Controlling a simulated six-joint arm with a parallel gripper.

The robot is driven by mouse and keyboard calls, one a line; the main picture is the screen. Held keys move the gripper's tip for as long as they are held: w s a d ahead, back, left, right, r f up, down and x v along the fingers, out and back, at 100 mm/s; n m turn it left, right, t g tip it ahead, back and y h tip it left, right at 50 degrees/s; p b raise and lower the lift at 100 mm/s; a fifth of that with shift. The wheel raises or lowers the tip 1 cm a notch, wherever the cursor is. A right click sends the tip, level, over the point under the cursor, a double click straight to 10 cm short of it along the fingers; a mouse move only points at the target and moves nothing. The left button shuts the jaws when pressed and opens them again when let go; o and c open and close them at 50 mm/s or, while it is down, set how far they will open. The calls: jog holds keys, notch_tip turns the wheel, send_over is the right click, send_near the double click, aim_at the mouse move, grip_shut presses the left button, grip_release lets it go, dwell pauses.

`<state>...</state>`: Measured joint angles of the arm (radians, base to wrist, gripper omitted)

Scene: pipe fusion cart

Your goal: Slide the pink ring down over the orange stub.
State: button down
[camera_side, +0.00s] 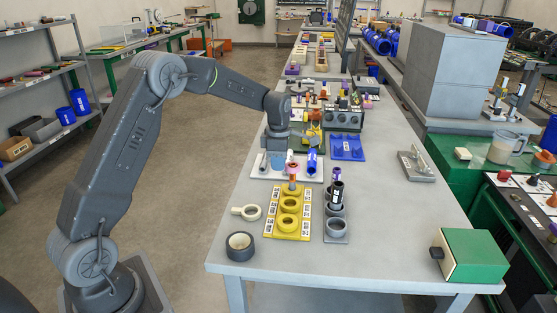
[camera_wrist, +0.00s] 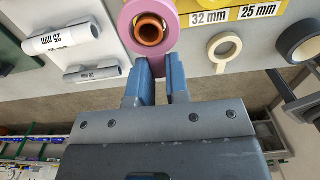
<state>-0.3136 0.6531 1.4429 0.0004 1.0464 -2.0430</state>
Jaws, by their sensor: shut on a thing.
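The pink ring (camera_wrist: 128,27) is held at its near rim between the blue fingers of my gripper (camera_wrist: 157,82) in the wrist view. The orange stub (camera_wrist: 150,40) is hollow and shows through the ring's opening, slightly off its middle. In the side view the orange stub (camera_side: 292,181) stands upright at the far end of the yellow plate (camera_side: 304,231). A pinkish band, seemingly the ring (camera_side: 292,167), shows at the stub's top. My wrist is just behind it and to the left. I cannot tell whether the ring touches the stub.
A dark pipe (camera_side: 336,193) stands upright in a grey holder right of the plate. The near table top is mostly clear.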

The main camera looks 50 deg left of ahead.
jog(key=c, duration=1)
grip_release()
jog(key=shift+c, duration=0.2)
notch_tip(320, 180, up, 14)
jog(key=s+d+r+m+t, duration=0.1)
jog(key=s+d+r+m, duration=0.3)
jog(key=s+d+m, duration=0.15)
jog(key=s+d+f+m+t, duration=0.2)
jog(key=s+d+m, duration=0.3)
jog(key=s+m, duration=0.5)
jog(key=s+d+f+m+t, duration=0.1)
jog(key=s+d+m, duration=0.4)
jog(key=s+m, duration=0.6)
jog(key=s+t, duration=0.1)
jog(key=s, duration=0.2)
jog(key=shift+d+f+t, duration=0.2)
jog(key=shift+f+t, duration=0.1)
jog(key=shift+f, duration=0.05)
